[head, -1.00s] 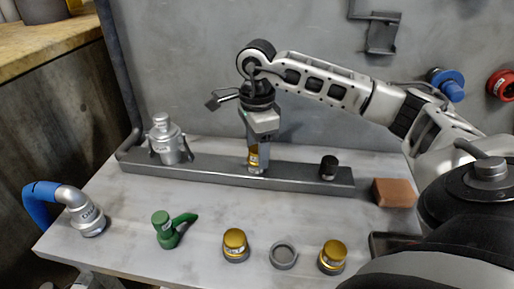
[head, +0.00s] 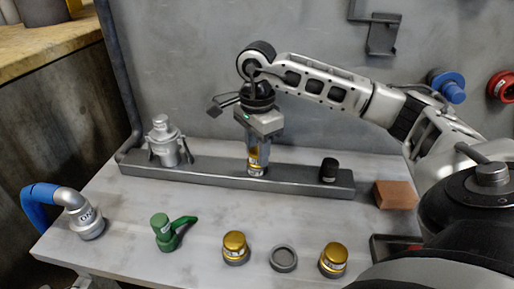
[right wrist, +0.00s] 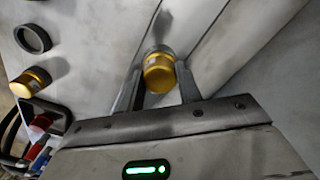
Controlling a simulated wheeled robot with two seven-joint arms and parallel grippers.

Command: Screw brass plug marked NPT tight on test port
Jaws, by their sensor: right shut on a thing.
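My right gripper (head: 257,157) points down at the middle of the grey rail and is shut on a brass plug (head: 254,162). The plug stands upright at the rail's middle port, which the plug and fingers hide, so I cannot tell how deep it sits. In the right wrist view the golden plug (right wrist: 160,73) lies between the two fingers. Its marking is too small to read. Two other brass plugs, one left (head: 235,247) and one right (head: 332,259), stand on the bench front. My left gripper is not in view.
The grey rail (head: 215,176) carries a silver coupling (head: 166,143) at left and a black cap (head: 329,170) at right. A blue-hosed fitting (head: 88,222), a green-handled fitting (head: 165,232), a grey ring (head: 284,258) and a brown block (head: 395,194) stand on the bench.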

